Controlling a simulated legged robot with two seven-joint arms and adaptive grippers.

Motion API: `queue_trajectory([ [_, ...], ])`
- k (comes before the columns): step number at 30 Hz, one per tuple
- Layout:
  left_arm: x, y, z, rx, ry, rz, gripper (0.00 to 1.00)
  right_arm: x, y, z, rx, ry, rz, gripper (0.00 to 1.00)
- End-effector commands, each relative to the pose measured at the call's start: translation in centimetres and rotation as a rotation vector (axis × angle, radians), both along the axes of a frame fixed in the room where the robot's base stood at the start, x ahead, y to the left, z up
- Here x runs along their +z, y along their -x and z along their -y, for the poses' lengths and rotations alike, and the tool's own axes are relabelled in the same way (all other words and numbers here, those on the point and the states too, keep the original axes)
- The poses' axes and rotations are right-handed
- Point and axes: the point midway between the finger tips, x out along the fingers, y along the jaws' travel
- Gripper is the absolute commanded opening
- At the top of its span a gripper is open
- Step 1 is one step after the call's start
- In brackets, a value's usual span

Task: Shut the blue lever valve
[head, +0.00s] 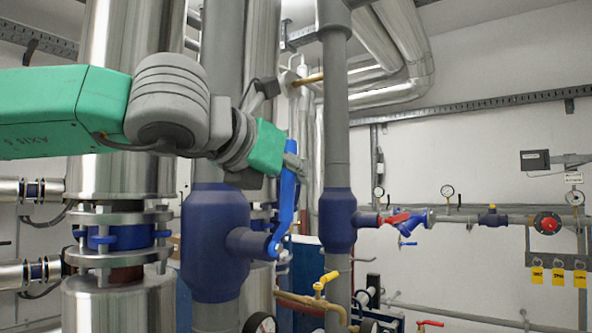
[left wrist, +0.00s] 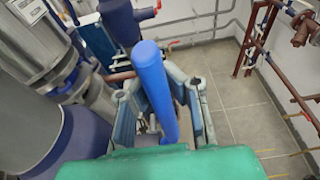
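The blue lever (head: 287,205) of the valve stands nearly upright in the head view, slightly tilted. Its lower end meets the side stub of a thick dark-blue pipe fitting (head: 213,240). My left gripper (head: 291,160) is at the upper part of the lever. In the left wrist view the blue lever (left wrist: 155,90) lies between the two spread grey fingers of my left gripper (left wrist: 160,102). The fingers are on either side of it, and some gap shows. Whether either finger touches it is hard to tell. My right gripper is not in view.
A grey vertical pipe (head: 336,110) with a blue fitting stands right of the lever. A yellow-handled valve (head: 326,282) is below. A red-handled valve (head: 397,218) and gauges sit on the wall pipe. Large metal pipes are at left. Tiled floor (left wrist: 225,110) is open at right.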

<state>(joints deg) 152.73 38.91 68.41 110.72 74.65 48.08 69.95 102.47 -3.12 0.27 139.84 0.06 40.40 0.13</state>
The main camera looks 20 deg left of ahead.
Motion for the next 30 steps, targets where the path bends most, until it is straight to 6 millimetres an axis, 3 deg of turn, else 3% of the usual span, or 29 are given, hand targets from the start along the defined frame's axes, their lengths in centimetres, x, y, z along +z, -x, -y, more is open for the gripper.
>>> queue_trajectory([
  [26, -0.92, 0.01, 0.10, 0.000, -0.007, -0.018, 0.00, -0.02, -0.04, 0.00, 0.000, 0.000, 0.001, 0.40],
  [29, -0.87, 0.04, 0.11, -0.001, -0.006, -0.016, 0.34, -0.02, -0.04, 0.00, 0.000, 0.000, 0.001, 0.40],
  [30, -0.77, 0.05, 0.11, -0.001, -0.006, -0.014, 0.35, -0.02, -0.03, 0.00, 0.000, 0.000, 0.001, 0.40],
])
